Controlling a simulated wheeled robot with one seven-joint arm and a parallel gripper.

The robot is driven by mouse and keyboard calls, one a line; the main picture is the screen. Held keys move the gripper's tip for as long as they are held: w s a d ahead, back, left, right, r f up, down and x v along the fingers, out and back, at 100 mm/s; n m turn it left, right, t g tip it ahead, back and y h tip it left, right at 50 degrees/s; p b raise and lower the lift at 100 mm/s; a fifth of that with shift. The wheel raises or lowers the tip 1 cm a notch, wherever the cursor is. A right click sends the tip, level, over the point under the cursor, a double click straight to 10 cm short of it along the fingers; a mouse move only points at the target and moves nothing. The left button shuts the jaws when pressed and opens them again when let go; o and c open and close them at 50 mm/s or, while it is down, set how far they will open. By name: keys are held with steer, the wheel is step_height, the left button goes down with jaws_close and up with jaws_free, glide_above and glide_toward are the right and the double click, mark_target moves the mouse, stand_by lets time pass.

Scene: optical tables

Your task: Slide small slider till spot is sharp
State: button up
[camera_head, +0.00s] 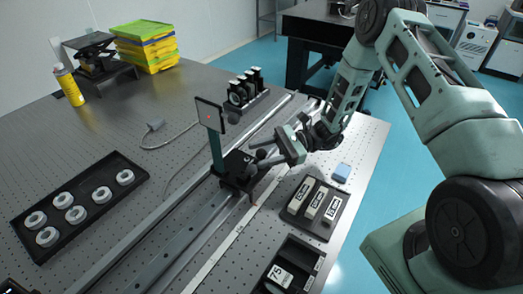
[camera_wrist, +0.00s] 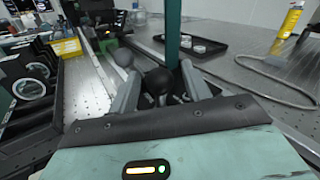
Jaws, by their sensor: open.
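The slider (camera_head: 234,181) is a black carriage on the rail, carrying a green post (camera_head: 215,150) with a dark square screen (camera_head: 210,115). A small reddish spot shows on the screen; I cannot tell how sharp it is. My gripper (camera_head: 262,160) is open beside the slider, on its right. In the wrist view, a black ball knob (camera_wrist: 158,81) lies between the open fingers of my gripper (camera_wrist: 160,92), with no clear contact. The green post also shows in the wrist view (camera_wrist: 173,30).
The long rail (camera_head: 150,240) crosses the table diagonally. A black tray with several rings (camera_head: 100,178) lies left. A tray of labelled blocks (camera_head: 325,217) and a blue block (camera_head: 341,172) lie right. Mounted optics (camera_head: 243,90) stand behind. A cable (camera_head: 165,143) lies left of the post.

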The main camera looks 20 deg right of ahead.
mark_target(247, 169)
steer(key=shift+a, duration=0.3)
jaws_close()
steer(key=s+a, duration=0.1)
steer(key=a, duration=0.1)
steer(key=s+a, duration=0.2)
steer(key=a, duration=0.1)
steer(key=shift+s+a, duration=0.3)
steer(key=shift+s, duration=0.1)
jaws_free()
steer(key=shift+d, duration=0.1)
